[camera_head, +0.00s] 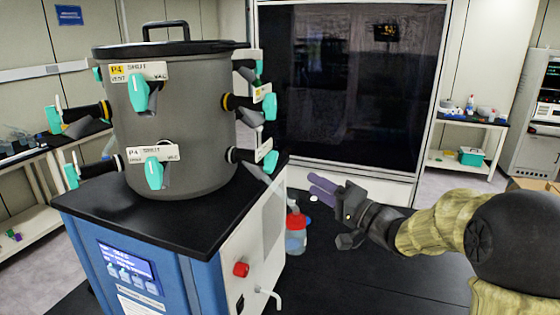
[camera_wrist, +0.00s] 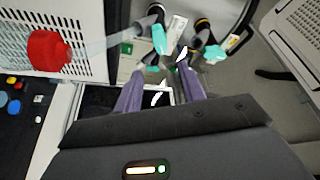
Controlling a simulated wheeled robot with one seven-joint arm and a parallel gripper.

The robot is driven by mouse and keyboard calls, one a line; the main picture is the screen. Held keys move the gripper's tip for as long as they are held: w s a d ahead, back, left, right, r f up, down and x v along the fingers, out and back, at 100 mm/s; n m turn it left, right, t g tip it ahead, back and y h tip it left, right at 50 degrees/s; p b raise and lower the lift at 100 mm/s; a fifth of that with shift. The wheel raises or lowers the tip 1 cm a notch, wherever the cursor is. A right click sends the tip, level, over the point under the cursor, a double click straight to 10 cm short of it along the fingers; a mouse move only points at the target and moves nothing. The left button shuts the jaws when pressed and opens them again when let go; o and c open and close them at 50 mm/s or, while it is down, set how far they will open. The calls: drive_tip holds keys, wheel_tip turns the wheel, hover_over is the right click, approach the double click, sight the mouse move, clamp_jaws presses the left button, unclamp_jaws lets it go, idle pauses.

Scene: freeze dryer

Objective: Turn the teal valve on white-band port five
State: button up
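A grey drum (camera_head: 190,120) carries teal valves in two rows, the upper with yellow bands and the lower with white bands. The front lower white-band valve (camera_head: 154,173) has a tag that appears to read P4. To its right, a lower white-band valve (camera_head: 270,161) is seen edge-on; its port number is not legible. My gripper (camera_head: 312,186), with purple fingers, is right of the drum, apart from that valve. In the wrist view my gripper (camera_wrist: 160,72) is open and empty. Beyond its fingertips are a teal handle (camera_wrist: 160,39) on a pale-banded port and another (camera_wrist: 213,53) by a yellow-banded one.
A red-and-clear bottle (camera_head: 296,235) stands beside the cabinet, below my gripper. A large dark glass panel (camera_head: 350,90) is behind.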

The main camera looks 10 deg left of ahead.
sight(275, 162)
drive_tip(key=p+x, duration=0.4)
drive_tip(key=x, duration=0.8)
clamp_jaws()
